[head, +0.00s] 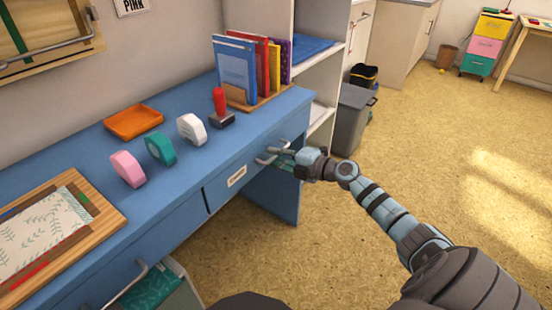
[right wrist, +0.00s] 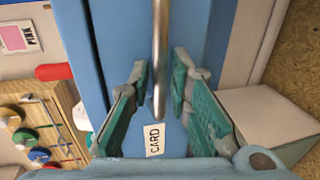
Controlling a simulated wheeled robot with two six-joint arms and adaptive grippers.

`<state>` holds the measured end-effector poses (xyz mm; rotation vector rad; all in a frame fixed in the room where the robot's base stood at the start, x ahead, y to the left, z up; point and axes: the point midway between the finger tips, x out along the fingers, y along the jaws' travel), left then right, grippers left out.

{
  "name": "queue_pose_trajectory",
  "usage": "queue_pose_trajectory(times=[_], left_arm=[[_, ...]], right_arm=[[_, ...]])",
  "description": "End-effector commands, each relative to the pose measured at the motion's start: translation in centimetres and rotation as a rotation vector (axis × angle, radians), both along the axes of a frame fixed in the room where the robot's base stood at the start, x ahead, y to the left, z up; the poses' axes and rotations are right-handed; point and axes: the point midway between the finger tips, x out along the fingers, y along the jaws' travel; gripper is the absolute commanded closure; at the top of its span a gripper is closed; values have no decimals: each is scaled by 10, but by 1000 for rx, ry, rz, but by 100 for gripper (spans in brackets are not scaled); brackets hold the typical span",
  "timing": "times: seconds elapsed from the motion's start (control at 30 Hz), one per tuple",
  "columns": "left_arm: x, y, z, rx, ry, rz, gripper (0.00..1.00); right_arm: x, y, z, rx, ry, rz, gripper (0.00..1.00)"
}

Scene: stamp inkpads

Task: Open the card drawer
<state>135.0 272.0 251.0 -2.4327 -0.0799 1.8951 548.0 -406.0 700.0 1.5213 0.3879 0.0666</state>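The card drawer (head: 217,193) is in the blue desk's front and looks flush with it. My right gripper (head: 273,157) is at this handle. In the right wrist view the handle bar (right wrist: 160,50) lies between the two teal fingers of my right gripper (right wrist: 160,85), with a gap on each side, so the gripper is open around it. My left gripper is not in view.
On the blue desk (head: 95,160) stand a red-handled stamp (head: 219,101), an orange tray (head: 133,122), several tape-like dispensers and a book rack. A lower drawer (head: 150,290) at bottom left stands open. A grey bin (head: 352,120) is behind my right arm. The floor at right is clear.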

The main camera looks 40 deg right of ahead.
Motion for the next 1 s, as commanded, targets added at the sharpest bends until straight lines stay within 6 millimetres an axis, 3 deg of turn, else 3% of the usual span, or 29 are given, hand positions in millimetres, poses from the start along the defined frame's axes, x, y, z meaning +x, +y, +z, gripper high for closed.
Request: queue_pose_trajectory(times=[0.27,0.4,0.7,1.0], left_arm=[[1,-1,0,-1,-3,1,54],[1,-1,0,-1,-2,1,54],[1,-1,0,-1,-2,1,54],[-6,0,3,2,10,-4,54]], right_arm=[[3,1,-1,-1,1,1,82],[3,1,-1,-1,1,1,99],[3,-3,-1,-2,1,0,100],[-2,8,0,-2,2,20,100]])
